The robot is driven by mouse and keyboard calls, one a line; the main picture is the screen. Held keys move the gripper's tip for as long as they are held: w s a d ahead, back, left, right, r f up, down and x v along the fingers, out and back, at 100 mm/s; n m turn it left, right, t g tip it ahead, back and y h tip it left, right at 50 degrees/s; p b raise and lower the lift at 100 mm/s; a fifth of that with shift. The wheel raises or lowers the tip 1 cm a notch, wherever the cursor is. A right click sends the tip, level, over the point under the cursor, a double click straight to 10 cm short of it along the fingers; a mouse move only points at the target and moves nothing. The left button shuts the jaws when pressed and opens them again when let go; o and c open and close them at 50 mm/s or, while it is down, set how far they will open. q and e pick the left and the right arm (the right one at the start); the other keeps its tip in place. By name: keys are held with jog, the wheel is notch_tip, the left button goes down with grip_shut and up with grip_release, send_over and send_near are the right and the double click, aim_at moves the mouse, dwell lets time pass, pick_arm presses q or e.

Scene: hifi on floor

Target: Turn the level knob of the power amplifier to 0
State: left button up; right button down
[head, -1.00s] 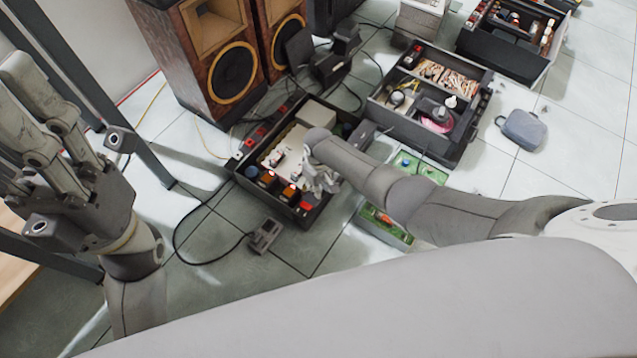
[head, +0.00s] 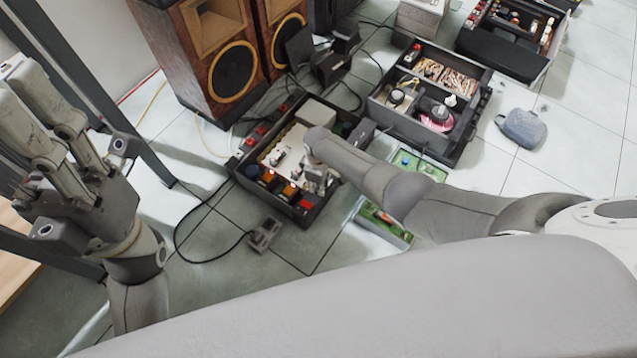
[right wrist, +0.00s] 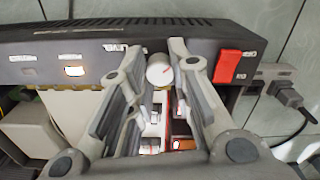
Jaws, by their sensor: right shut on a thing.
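The power amplifier (head: 244,172) is an open-topped black box on the floor, with parts showing inside. The right wrist view shows its dark front panel (right wrist: 40,52) close up, with a LEVEL label above a white round level knob (right wrist: 160,73) bearing a red mark. My right gripper (right wrist: 162,80) has its fingers on both sides of that knob and is shut on it. In the head view my right gripper (head: 318,180) is at the amplifier's near right side and hides the knob. My left gripper (head: 45,95) is raised at the left, away from the amplifier; its finger gap is unclear.
On the panel a red switch (right wrist: 228,67) sits right of the knob, near a plugged-in cable (right wrist: 288,97). Wooden speakers (head: 218,65) stand behind the amplifier. A second open box (head: 440,145) and a green board (head: 385,222) are close by. A small grey box (head: 264,235) lies in front.

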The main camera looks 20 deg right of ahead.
jog(key=c, duration=1.3)
grip_release()
jog(key=shift+r, duration=0.15)
jog(key=shift+r, duration=5.85)
jog(key=shift+a, duration=0.1)
